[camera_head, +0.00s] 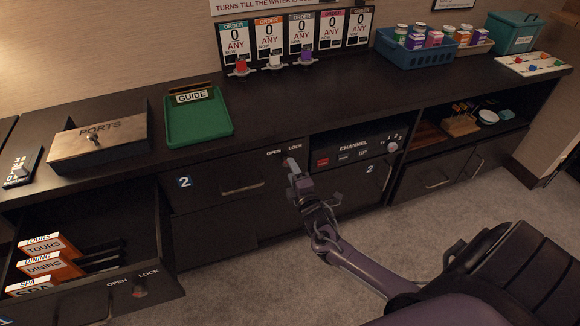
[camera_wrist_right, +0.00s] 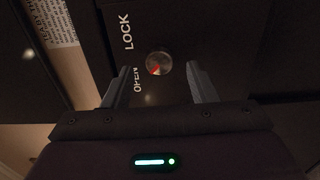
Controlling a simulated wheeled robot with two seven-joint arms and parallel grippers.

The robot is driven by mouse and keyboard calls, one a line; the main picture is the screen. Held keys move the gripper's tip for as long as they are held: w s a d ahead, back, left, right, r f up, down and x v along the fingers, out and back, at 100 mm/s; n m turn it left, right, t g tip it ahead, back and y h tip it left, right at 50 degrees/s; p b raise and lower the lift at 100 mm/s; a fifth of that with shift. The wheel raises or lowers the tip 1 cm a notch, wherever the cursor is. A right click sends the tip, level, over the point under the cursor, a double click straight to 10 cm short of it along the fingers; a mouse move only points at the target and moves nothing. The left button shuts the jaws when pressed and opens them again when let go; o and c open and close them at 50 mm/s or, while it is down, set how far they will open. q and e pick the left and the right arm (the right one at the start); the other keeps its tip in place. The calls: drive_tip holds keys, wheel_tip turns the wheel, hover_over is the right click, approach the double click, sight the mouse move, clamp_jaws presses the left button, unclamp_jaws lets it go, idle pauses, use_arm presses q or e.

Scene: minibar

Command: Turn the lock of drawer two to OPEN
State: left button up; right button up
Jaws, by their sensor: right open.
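Drawer two (camera_head: 215,186), a dark front with a blue 2 label and a handle, is shut under the counter. Its OPEN and LOCK labels (camera_head: 284,151) show at its upper right. In the right wrist view, its lock is a round metal knob (camera_wrist_right: 158,64) with a red mark on its lower left, beside the words OPEN and LOCK. My right gripper (camera_head: 298,178) is at the drawer's right end and partly hides the lock in the head view. Its fingers are open, one on either side of the knob in the wrist picture; contact cannot be told. My left gripper is not in view.
A drawer (camera_head: 100,225) with orange folders stands pulled out at the left, with its own lock (camera_head: 140,291). Right of drawer two are an open shelf and a CHANNEL panel (camera_head: 355,150). A green tray (camera_head: 198,118) and a PORTS box (camera_head: 98,138) stand on the counter.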

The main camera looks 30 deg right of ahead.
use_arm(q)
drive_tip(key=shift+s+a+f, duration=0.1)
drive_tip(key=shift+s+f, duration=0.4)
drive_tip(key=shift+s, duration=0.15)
use_arm(e)
drive_tip(key=v, duration=0.4)
drive_tip(key=shift+s+a, duration=0.15)
drive_tip(key=shift+s, duration=0.25)
